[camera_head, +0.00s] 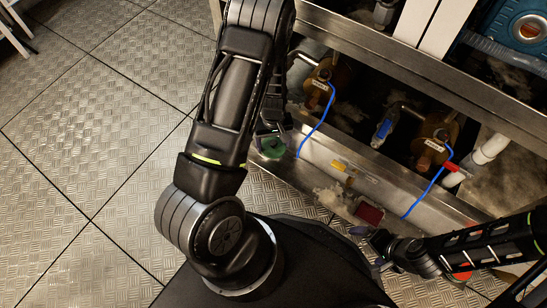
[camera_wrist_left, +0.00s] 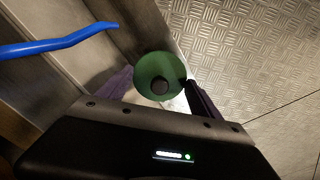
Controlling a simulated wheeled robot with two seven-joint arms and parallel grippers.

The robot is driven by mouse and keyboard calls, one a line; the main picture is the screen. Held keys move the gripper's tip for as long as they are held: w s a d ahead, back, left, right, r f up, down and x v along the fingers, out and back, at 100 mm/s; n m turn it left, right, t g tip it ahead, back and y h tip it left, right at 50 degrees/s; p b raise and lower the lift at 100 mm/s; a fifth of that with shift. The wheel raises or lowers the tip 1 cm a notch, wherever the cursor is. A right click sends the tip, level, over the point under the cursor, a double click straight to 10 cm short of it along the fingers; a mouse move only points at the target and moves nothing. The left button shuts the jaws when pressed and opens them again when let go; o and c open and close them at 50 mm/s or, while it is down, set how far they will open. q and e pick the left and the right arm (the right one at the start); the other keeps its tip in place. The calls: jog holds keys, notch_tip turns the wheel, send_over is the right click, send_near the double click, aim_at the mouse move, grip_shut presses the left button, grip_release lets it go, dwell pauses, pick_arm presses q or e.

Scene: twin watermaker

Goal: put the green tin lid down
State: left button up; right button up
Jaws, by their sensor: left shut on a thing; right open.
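The green tin lid (camera_head: 272,149) is a small round disc at the end of my left arm in the head view, beside the low metal ledge. In the left wrist view the green lid (camera_wrist_left: 150,65) shows its round face with a dark knob at its middle. My left gripper (camera_wrist_left: 160,88) is shut on the lid, its two purple fingers on either side of the knob. In the head view this gripper (camera_head: 270,135) is partly hidden by my arm. My right gripper (camera_head: 370,247) is open and empty near the lower middle. I cannot tell whether the lid touches anything below.
A metal ledge (camera_head: 310,185) runs along the machine frame, with a dark red block (camera_head: 369,212) and a yellow piece (camera_head: 338,165) on it. Blue tubes (camera_head: 317,127) hang over it from brown round fittings (camera_head: 432,140). The patterned metal floor (camera_head: 90,130) at left is clear.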

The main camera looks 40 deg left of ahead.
aim_at(274, 148)
pick_arm(q)
notch_tip(274, 148, down, 4)
jog(key=shift+f+b, duration=0.15)
jog(key=shift+b, duration=0.35)
pick_arm(e)
notch_tip(274, 148, down, 2)
jog(key=shift+w, duration=0.15)
pick_arm(q)
jog(key=shift+f+b, duration=0.9)
jog(key=shift+f, duration=1.05)
pick_arm(e)
jog(key=shift+w+f, duration=0.15)
jog(key=shift+f, duration=0.85)
pick_arm(q)
jog(key=shift+f, duration=0.1)
jog(key=o, duration=1.3)
notch_tip(274, 148, up, 12)
jog(key=p, duration=0.5)
jog(key=shift+p, duration=0.3)
pick_arm(e)
notch_tip(274, 148, up, 6)
jog(key=s, duration=0.1)
